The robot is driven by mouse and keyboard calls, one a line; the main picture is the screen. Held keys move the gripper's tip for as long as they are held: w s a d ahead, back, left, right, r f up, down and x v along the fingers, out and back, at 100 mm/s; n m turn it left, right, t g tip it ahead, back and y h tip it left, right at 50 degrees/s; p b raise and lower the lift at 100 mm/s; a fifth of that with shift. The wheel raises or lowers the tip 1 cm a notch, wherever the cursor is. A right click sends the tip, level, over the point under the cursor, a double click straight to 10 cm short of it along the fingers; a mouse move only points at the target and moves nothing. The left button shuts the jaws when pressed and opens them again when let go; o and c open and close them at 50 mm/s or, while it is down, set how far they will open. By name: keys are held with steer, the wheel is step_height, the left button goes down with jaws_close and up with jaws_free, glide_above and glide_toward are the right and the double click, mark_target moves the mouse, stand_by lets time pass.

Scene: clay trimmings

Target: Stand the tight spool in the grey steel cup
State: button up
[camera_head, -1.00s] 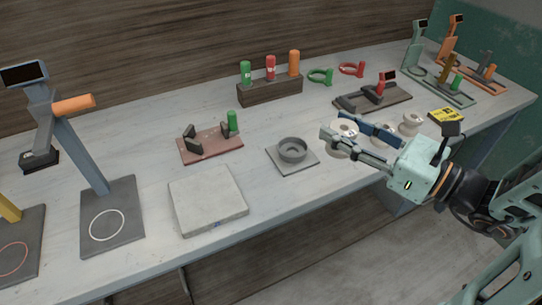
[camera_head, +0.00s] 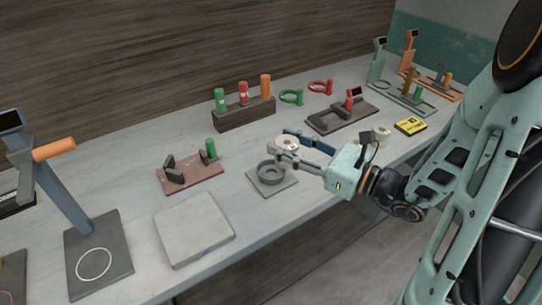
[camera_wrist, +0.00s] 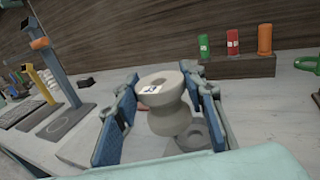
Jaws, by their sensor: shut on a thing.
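A pale spool (camera_wrist: 168,118) with a small white and blue label on its top stands upright between the blue pads of my gripper (camera_wrist: 160,88). In the head view the held spool (camera_head: 287,142) is beside and slightly behind the grey steel cup (camera_head: 272,179), which sits on a square grey plate. My gripper (camera_head: 283,143) is shut on the spool and holds it above the bench. In the wrist view the cup (camera_wrist: 197,137) is partly hidden behind the spool and the right finger. The frames do not show whether this spool is the tight one.
Another pale spool (camera_head: 382,132) stands on the bench to the right, near a yellow box (camera_head: 410,126). A red-brown fixture (camera_head: 190,179) and a grey slab (camera_head: 194,230) lie left of the cup. A wooden block (camera_head: 244,113) with coloured cylinders is behind.

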steer(key=shift+w+a+f+b, duration=0.3)
steer(key=shift+w+a+f, duration=0.5)
steer(key=shift+f, duration=0.8)
steer(key=shift+w+a+f+b, duration=0.35)
steer(key=shift+w+f, duration=0.75)
steer(key=shift+f, duration=0.55)
steer(key=shift+w+a+f+b, duration=0.25)
steer(key=shift+w+a+f, duration=0.55)
steer(key=shift+f, duration=0.8)
steer(key=shift+w+d, duration=0.15)
steer(key=shift+d, duration=0.05)
steer(key=shift+f, duration=0.2)
steer(key=o, duration=1.4)
steer(key=shift+c, duration=0.2)
